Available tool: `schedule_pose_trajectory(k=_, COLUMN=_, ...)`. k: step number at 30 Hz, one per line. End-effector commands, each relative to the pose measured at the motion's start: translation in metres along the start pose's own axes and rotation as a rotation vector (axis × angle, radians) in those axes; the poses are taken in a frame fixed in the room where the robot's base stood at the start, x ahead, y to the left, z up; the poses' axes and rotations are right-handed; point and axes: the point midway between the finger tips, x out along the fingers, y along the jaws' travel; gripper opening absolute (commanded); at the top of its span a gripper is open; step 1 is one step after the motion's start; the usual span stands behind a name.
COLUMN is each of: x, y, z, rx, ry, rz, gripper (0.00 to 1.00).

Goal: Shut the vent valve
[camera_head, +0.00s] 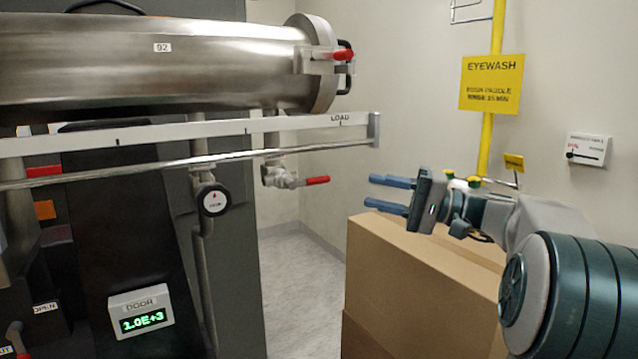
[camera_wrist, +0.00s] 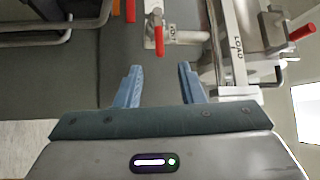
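A valve with a red lever (camera_head: 317,180) sits on a pipe below the steel chamber; no name is readable on it. Its lever points right, roughly level. In the wrist view, a red lever (camera_wrist: 159,32), likely the same one, lies ahead of the fingers beside a small label too small to read. My gripper (camera_head: 390,193) is to the right of the lever and apart from it, above the cardboard boxes. Its blue fingers (camera_wrist: 159,72) are spread with nothing between them. Another red lever (camera_head: 16,332) shows at the lower left, its label cut off.
The steel chamber (camera_head: 170,65) has a red-tipped door handle (camera_head: 343,55). A white rail marked LOAD (camera_head: 300,127) and a thin bar run above the valve. Cardboard boxes (camera_head: 420,285) stand below my arm. An eyewash pole (camera_head: 487,140) is behind. Floor between cabinet and boxes is clear.

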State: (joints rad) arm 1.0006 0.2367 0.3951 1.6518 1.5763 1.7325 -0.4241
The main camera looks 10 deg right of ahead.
Motion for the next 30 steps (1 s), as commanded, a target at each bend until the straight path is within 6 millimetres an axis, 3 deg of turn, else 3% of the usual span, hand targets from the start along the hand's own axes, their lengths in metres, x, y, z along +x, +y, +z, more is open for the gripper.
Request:
schedule_pose_trajectory(k=9, x=0.069, y=0.000, z=0.001, rx=0.003, ry=-0.003, rz=0.002, gripper=0.35)
schedule_pose_trajectory(k=15, x=0.103, y=0.000, z=0.001, rx=0.003, ry=-0.002, rz=0.002, gripper=0.35)
schedule_pose_trajectory(k=21, x=0.119, y=0.001, z=0.001, rx=0.002, ry=-0.001, rz=0.003, gripper=0.35)
schedule_pose_trajectory(k=30, x=0.121, y=0.001, z=0.001, rx=0.003, ry=0.000, rz=0.004, gripper=0.35)
